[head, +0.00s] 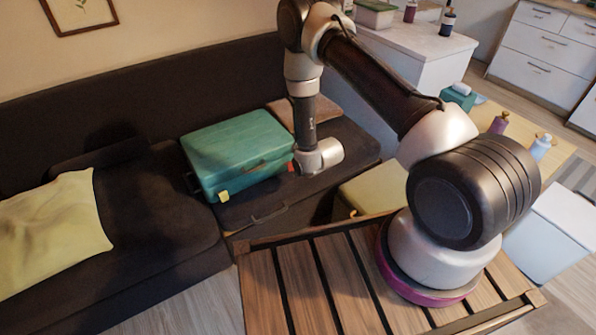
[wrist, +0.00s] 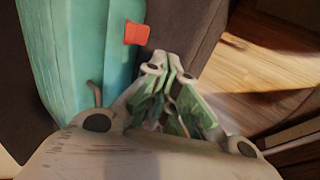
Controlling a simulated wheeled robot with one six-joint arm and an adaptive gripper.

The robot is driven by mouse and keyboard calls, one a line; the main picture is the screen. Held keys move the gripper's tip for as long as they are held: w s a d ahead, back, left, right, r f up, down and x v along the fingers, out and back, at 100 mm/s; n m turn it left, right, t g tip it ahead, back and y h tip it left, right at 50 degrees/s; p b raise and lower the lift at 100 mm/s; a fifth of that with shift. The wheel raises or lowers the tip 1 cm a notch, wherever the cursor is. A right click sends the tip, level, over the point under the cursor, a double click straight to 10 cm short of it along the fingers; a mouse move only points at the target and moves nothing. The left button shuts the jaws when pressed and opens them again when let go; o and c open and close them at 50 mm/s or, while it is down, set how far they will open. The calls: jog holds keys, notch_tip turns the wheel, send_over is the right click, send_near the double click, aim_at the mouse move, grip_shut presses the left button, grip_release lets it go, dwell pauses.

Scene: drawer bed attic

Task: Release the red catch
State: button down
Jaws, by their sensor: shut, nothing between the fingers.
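A teal case (head: 238,150) lies on the dark seat of the sofa, and its teal side fills the upper left of the wrist view (wrist: 82,50). The red catch (wrist: 137,33) is a small flat tab at the case's edge in the wrist view. My gripper (wrist: 167,70) is shut and empty, its fingertips just below and right of the red catch, with a small gap in the picture. In the head view the wrist end of my arm is at the case's right end; my fingers cannot be made out there.
A yellow tab (head: 223,196) is on the case's front left corner. A dark handle (head: 268,213) is on the drawer front below. A yellow cloth (head: 55,230) lies on the sofa at left. A pale yellow box (head: 372,190) stands right of the drawer. Wooden floor (wrist: 262,75) shows beyond my fingers.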

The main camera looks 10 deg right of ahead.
jog(key=s+d+r, duration=0.1)
jog(key=s+r, duration=0.2)
jog(key=s, duration=0.2)
jog(key=shift+d, duration=0.4)
